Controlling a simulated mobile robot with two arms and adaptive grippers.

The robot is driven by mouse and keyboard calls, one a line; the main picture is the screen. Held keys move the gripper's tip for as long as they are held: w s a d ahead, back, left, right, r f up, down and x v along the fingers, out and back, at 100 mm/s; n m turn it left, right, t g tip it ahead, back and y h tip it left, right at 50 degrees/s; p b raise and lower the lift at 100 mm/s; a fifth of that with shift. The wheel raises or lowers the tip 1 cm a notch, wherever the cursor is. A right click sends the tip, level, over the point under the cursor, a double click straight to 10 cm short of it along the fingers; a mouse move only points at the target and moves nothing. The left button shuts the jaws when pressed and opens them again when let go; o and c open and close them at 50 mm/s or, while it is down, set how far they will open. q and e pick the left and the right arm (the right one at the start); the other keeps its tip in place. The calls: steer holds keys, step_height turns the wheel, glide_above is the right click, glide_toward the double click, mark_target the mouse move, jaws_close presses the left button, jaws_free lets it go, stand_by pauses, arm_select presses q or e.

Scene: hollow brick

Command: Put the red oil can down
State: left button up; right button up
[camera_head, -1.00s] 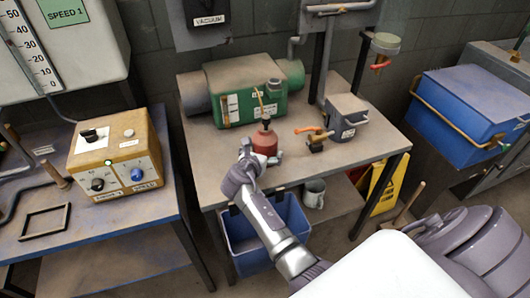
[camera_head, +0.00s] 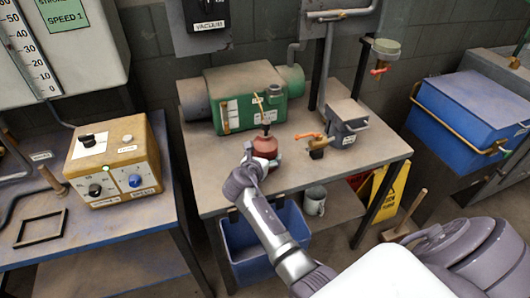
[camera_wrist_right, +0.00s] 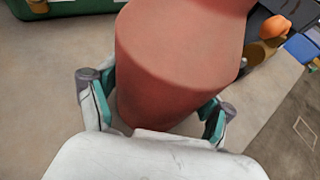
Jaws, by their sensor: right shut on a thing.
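The red oil can (camera_head: 265,147), with a dark top and a thin spout, is upright at the front middle of the grey workbench (camera_head: 225,180). It stands in front of the green machine (camera_head: 245,98). My right gripper (camera_head: 262,160) is around the can's lower body. In the right wrist view the can (camera_wrist_right: 180,65) fills the space between the two teal-padded fingers (camera_wrist_right: 158,115), which are shut on it. Whether its base touches the bench top I cannot tell. My left gripper is not in view.
A grey device with an orange handle (camera_head: 310,137) is right of the can. A blue bin (camera_head: 262,245) and a mug (camera_head: 314,200) are below the bench. A yellow control box (camera_head: 115,160) is on the left table. Bare bench top lies left of the can.

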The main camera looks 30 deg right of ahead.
steer(key=shift+r, duration=0.2)
steer(key=shift+r, duration=0.3)
steer(key=r, duration=0.3)
steer(key=shift+s+d+r+p, duration=0.2)
steer(key=shift+r+p, duration=0.1)
steer(key=shift+r, duration=0.05)
steer(key=s+d+r+p, duration=0.1)
steer(key=s+d+r, duration=0.5)
steer(key=s, duration=0.4)
step_height(320, 180, up, 8)
steer(key=n+t+y, duration=0.4)
steer(key=n+y, duration=0.1)
steer(key=n, duration=0.1)
glide_above(264, 149)
steer(key=s+a, duration=0.5)
steer(key=s, duration=0.1)
steer(key=s+a+f+n+t+y, duration=0.1)
steer(key=s+a+n+y, duration=0.3)
steer(key=a, duration=0.6)
steer(key=shift+s+a+f+y, duration=0.2)
steer(key=shift+s+f+y, duration=0.2)
steer(key=shift+s+y, duration=0.65)
